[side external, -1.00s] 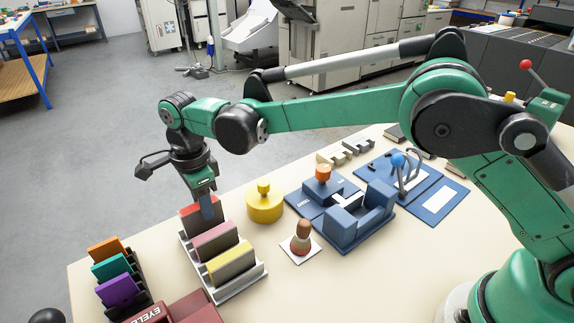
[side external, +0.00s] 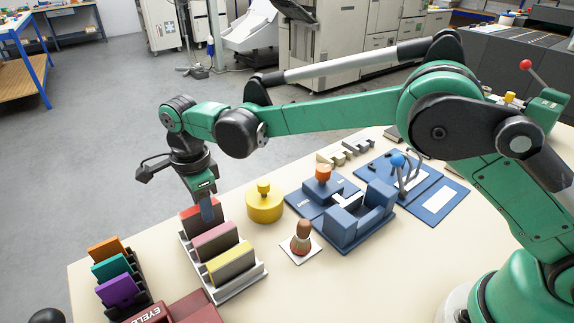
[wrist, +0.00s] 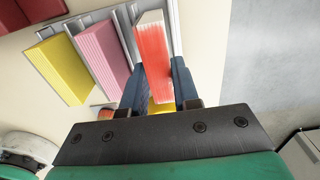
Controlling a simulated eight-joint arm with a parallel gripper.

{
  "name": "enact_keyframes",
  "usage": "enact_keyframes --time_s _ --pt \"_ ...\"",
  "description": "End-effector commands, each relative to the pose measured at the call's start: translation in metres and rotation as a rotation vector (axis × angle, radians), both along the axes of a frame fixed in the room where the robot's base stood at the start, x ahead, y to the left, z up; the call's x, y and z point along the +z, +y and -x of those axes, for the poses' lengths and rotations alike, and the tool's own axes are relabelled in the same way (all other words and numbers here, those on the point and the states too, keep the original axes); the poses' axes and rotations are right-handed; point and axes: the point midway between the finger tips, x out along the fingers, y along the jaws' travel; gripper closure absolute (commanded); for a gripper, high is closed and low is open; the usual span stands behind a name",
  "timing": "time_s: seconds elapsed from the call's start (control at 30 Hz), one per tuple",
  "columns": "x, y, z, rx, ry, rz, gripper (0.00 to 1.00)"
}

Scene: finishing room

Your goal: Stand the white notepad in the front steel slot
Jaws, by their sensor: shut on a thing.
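My gripper (side external: 207,205) is shut on a red pad (side external: 190,220) at the far end of the steel rack (side external: 248,283). In the wrist view my two dark blue fingers (wrist: 160,92) are on either side of the red pad (wrist: 153,60), which has a white end. The pad looks upright and in line with the rack's far slot; its bottom is hidden, so I cannot tell if it is seated. A pink pad (side external: 214,240) and a yellow pad (side external: 231,262) stand in the other slots. I see no plainly white notepad.
A black rack with orange, teal and purple pads (side external: 118,290) stands to the left. A yellow round weight (side external: 264,206), a brush (side external: 302,240) on a white card and a blue jig (side external: 350,225) lie to the right. A dark red box (side external: 170,308) is in front.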

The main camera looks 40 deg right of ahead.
Motion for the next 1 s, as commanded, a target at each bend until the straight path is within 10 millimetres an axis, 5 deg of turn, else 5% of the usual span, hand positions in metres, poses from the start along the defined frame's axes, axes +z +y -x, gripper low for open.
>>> enact_keyframes --time_s 1.0 --pt "-0.011 0.000 0.000 0.000 0.000 0.000 1.00"
